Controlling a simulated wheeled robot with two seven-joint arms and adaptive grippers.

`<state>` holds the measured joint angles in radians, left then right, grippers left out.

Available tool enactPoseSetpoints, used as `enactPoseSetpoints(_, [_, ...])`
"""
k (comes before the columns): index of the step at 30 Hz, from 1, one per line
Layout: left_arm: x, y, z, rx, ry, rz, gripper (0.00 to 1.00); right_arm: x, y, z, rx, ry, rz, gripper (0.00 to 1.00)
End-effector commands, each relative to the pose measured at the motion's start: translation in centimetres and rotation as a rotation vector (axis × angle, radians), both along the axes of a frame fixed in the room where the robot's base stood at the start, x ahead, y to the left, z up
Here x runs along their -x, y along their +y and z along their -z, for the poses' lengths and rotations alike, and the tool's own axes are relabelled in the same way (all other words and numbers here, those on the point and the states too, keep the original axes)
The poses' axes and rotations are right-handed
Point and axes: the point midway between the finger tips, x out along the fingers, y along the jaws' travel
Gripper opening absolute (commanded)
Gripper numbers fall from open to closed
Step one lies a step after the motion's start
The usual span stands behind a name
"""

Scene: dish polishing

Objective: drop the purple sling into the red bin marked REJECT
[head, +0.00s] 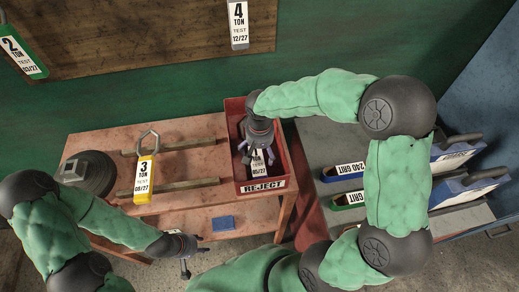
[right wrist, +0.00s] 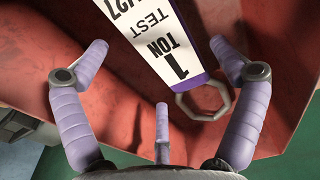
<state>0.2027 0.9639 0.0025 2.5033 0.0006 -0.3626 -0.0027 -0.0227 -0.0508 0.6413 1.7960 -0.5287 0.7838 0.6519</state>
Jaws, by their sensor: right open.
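The red bin (head: 227,125) marked REJECT stands at the right end of the wooden bench. My right gripper (head: 257,156) is over the inside of the bin, fingers spread and open. The purple sling, with its white 1 TON tag (head: 259,171), is in the bin below the gripper. In the right wrist view the sling's tag (right wrist: 165,35) has purple edging and a metal ring (right wrist: 203,103), and lies between the open fingers (right wrist: 160,65) with none closed on it. I cannot tell whether it rests on the bin's floor. My left gripper (head: 186,256) is open and empty before the bench's front edge.
A yellow 3 TON tag with a ring (head: 145,178) lies across two rails on the bench. Grit holders (head: 345,172) stand right of the bin. Green 2 TON (head: 20,55) and white 4 TON (head: 238,25) tags hang behind.

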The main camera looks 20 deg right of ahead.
Motion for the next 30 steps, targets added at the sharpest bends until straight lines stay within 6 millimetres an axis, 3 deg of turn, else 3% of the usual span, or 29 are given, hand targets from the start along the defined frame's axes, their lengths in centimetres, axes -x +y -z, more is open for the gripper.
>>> enactPoseSetpoints(12, [0.0,0.0,-2.5,0.0,0.0,0.0,0.4,0.2,0.1,-8.2,0.0,-0.005,-0.001,0.95])
enactPoseSetpoints(18, [0.0,0.0,-3.2,0.0,0.0,0.0,0.4,0.4,0.2,-11.2,0.0,-0.003,0.0,0.95])
enactPoseSetpoints(30, [0.0,0.0,-3.4,0.0,0.0,0.0,0.4,0.6,0.2,-12.7,0.0,0.0,0.0,0.95])
